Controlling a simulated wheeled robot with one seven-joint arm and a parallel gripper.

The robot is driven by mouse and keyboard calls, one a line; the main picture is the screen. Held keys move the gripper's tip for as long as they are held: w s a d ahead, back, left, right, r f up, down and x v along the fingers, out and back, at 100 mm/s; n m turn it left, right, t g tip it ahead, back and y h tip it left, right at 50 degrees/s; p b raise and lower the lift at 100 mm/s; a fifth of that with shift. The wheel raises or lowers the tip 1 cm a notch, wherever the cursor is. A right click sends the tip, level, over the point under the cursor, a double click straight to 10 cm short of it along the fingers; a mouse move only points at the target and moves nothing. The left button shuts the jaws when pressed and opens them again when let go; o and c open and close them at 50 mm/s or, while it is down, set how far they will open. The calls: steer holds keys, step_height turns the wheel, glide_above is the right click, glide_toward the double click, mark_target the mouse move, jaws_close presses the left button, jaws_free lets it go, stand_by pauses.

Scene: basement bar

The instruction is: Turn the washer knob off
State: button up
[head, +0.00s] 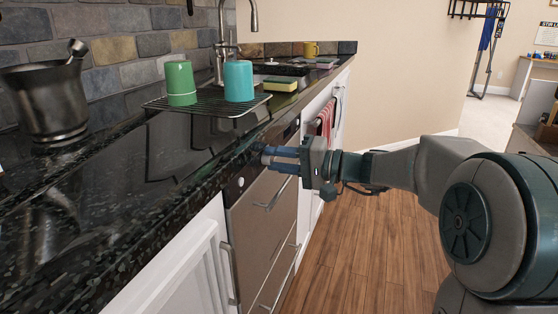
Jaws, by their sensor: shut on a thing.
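The washer (262,220) is a brushed-metal front built in under the dark counter, with a dark control strip along its top edge. A small pale round spot (240,182) shows at the left end of that strip. My gripper (266,157) reaches in from the right, with its blue fingers level and its tips at the middle of the strip, just below the counter edge. The fingers are shut on the washer knob, which they hide from this view. I cannot tell which way the knob is turned.
The black counter (150,150) overhangs close above my fingers. On it stand a mortar (45,100), a rack with a green cup (180,82) and a teal cup (238,80), and a yellow sponge (280,85). The wooden floor is clear.

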steer(key=o, duration=1)
steer(key=shift+p+v, duration=1.7)
steer(key=shift+v, duration=5.25)
